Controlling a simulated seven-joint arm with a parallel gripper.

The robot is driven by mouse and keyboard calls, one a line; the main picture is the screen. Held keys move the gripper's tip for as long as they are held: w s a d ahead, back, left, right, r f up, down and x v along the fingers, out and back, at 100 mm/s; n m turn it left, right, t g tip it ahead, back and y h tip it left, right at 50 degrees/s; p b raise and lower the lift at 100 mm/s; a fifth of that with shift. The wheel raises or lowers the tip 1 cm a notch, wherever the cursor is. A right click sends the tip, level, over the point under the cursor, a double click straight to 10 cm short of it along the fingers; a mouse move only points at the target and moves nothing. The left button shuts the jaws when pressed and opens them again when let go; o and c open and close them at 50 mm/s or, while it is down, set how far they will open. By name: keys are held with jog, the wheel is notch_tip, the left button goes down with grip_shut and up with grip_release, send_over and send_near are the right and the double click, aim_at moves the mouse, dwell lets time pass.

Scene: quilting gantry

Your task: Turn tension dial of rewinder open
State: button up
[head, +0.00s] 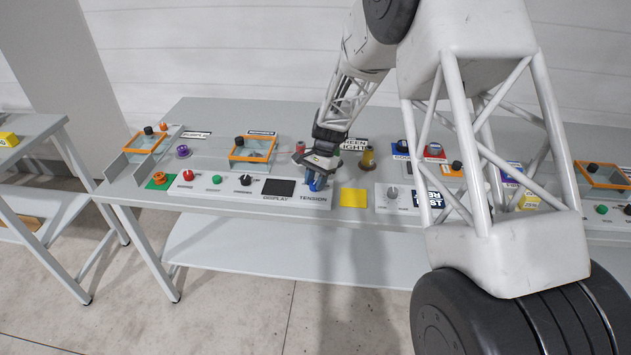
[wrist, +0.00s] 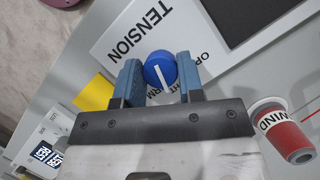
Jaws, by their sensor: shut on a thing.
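The tension dial is a round blue knob (wrist: 160,69) with a white pointer line, on a white panel (wrist: 112,58) lettered TENSION. In the wrist view the line is slightly tilted. Smaller lettering beside the dial is partly hidden by a finger. My gripper (wrist: 158,82) has its two blue fingers on opposite sides of the dial, shut on it. In the head view my gripper (head: 316,182) points down at the right end of the panel; the fingers mostly hide the dial there.
The panel also carries a red knob (head: 188,175), a green button (head: 216,180), a black knob (head: 246,180) and a dark display (head: 279,187). A yellow square (head: 353,197) lies to its right. A red cylinder (wrist: 283,132) stands near my gripper. Clear lidded boxes stand behind.

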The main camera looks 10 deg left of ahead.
jog(key=n+h, duration=0.2)
jog(key=n, duration=0.4)
jog(key=shift+a, duration=0.1)
jog(key=n+h, duration=0.1)
jog(key=n, duration=0.2)
jog(key=n+h, duration=0.1)
jog(key=n, duration=0.2)
jog(key=shift+a+n+h, duration=0.1)
jog(key=shift+n+h, duration=0.2)
jog(key=shift+h, duration=0.1)
jog(key=o, duration=0.9)
jog(key=shift+r, duration=0.15)
jog(key=shift+v, duration=3.8)
